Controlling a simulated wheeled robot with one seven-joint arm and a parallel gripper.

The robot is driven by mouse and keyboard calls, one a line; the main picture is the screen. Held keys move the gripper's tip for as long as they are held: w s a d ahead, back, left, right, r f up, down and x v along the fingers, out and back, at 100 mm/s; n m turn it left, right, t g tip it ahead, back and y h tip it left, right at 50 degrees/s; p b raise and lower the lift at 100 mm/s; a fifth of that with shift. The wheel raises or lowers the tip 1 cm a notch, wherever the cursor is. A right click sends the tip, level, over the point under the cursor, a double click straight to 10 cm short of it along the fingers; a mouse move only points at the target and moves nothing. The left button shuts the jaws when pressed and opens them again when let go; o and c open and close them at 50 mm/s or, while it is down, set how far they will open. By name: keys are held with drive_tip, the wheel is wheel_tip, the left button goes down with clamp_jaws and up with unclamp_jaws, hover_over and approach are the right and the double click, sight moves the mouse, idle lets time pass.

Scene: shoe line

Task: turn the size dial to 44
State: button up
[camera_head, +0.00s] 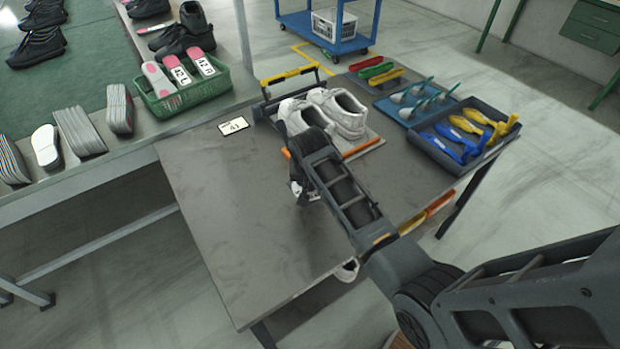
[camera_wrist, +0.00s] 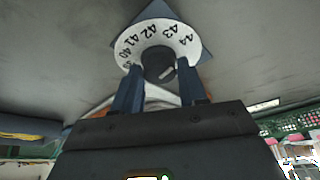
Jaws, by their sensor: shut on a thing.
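The size dial (camera_wrist: 128,43) is a white ring with dark numbers, 40 to 44 legible, at the top of the wrist view on a blue backing. Its dark round knob (camera_wrist: 157,58) sits in the middle, with a pale mark on the lower right of its face. Which number the mark points to I cannot tell. My gripper (camera_wrist: 158,70) is shut on the knob, one blue finger on each side. In the head view my gripper (camera_head: 304,190) is low over the grey table, and my arm hides the dial.
The grey table (camera_head: 230,215) carries white shoes (camera_head: 345,112) on a board, a card reading 41 (camera_head: 234,126), a blue tray (camera_head: 415,103) and a dark tray of blue and yellow tools (camera_head: 462,160). A green basket (camera_head: 190,95) stands left. The table's front left is clear.

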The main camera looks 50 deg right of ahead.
drive_tip(key=shift+m+g, duration=0.4)
drive_tip(key=shift+m, duration=0.7)
drive_tip(key=o, duration=1)
drive_tip(key=shift+h, duration=0.3)
drive_tip(key=v, duration=0.7)
drive_tip(key=shift+a+r+b, duration=0.15)
drive_tip(key=shift+r+b, duration=0.15)
drive_tip(key=shift+b, duration=0.05)
